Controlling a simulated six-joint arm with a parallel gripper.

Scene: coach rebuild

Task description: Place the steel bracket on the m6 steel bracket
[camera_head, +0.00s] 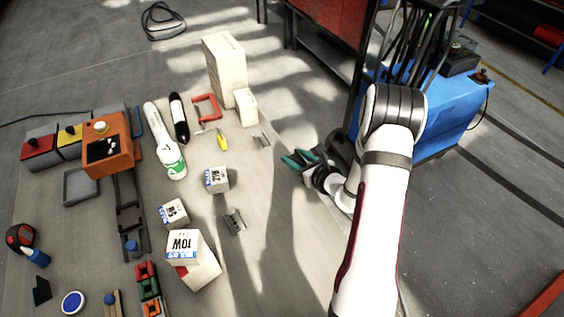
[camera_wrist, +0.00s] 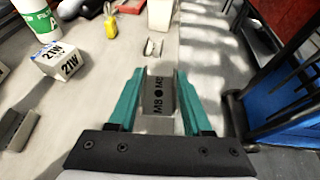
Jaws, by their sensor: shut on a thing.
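My gripper (camera_head: 300,158) with teal fingers is over the right side of the table. In the wrist view my gripper (camera_wrist: 160,76) is shut on a grey steel bracket (camera_wrist: 159,98) marked "M8". The held bracket is hard to make out in the head view. A second grey bracket (camera_head: 262,140) lies on the table beyond the gripper; it also shows in the wrist view (camera_wrist: 153,48), apart from the held one. A third bracket (camera_head: 235,222) lies nearer the front, partly visible at the left of the wrist view (camera_wrist: 17,130). I cannot read the size on either.
White boxes, one marked 21W (camera_head: 216,179) and one marked 10W (camera_head: 190,258), stand left of the gripper. A tall carton (camera_head: 225,68), a yellow-handled tool (camera_head: 222,139) and a red clamp-like part (camera_head: 207,107) lie farther back. A blue cart (camera_head: 440,120) stands right of the table.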

